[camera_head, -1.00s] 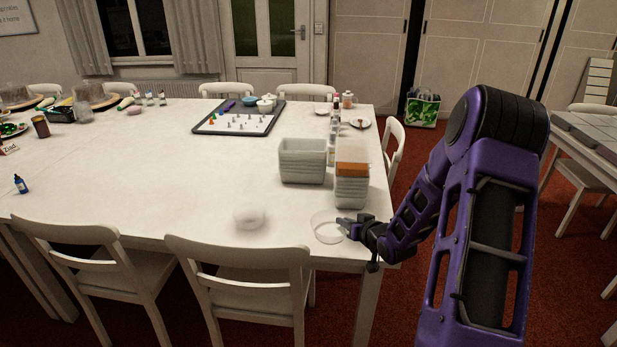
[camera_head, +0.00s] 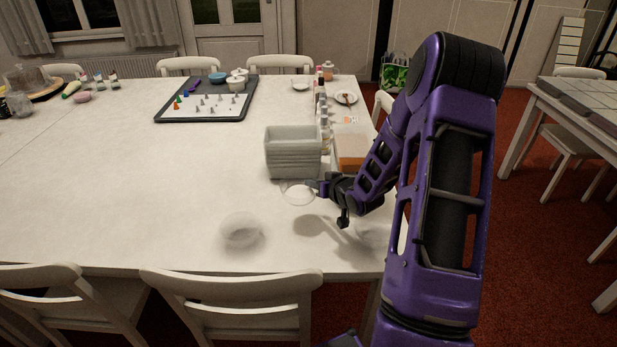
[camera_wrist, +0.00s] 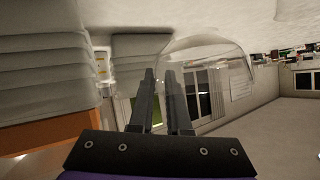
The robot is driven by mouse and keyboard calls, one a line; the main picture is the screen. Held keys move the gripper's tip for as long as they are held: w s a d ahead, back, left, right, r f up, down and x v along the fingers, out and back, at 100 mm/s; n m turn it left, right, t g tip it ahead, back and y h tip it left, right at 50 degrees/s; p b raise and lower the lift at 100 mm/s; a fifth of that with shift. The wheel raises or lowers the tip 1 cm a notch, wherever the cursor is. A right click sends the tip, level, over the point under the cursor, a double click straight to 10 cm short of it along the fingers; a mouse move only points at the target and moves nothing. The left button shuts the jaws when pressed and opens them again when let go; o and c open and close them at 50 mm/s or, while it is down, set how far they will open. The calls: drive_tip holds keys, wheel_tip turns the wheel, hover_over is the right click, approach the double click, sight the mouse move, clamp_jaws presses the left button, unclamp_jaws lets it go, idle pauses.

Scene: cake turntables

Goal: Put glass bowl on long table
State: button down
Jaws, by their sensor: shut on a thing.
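My gripper (camera_head: 320,187) is shut on the rim of a clear glass bowl (camera_head: 299,193). The bowl is held above the long white table (camera_head: 110,190), just in front of a grey ribbed container; a shadow falls on the tabletop below. In the wrist view, the two fingers (camera_wrist: 160,78) are close together at the bowl's rim, and the clear bowl (camera_wrist: 212,58) extends beyond them. A second pale, see-through bowl-like thing (camera_head: 242,231) stands on the table to the left, nearer the front edge. It looks blurred.
The grey container (camera_head: 293,152) and an orange-and-clear container (camera_head: 350,150) stand close to my gripper. Small bottles (camera_head: 323,110) line up behind them. Chairs (camera_head: 232,290) are tucked at the front edge. The table's left middle is clear.

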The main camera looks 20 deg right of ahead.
drive_tip(key=shift+f+b, duration=2.45)
drive_tip(key=shift+f, duration=0.9)
drive_tip(key=shift+f+b, duration=0.5)
drive_tip(key=shift+f, duration=0.05)
drive_tip(key=c, duration=0.8)
unclamp_jaws()
drive_tip(key=shift+s, duration=0.1)
drive_tip(key=p+v, duration=0.3)
drive_tip(key=v, duration=1.4)
drive_tip(key=shift+s, duration=0.2)
drive_tip(key=shift+w+r, duration=0.1)
drive_tip(key=shift+r, duration=0.05)
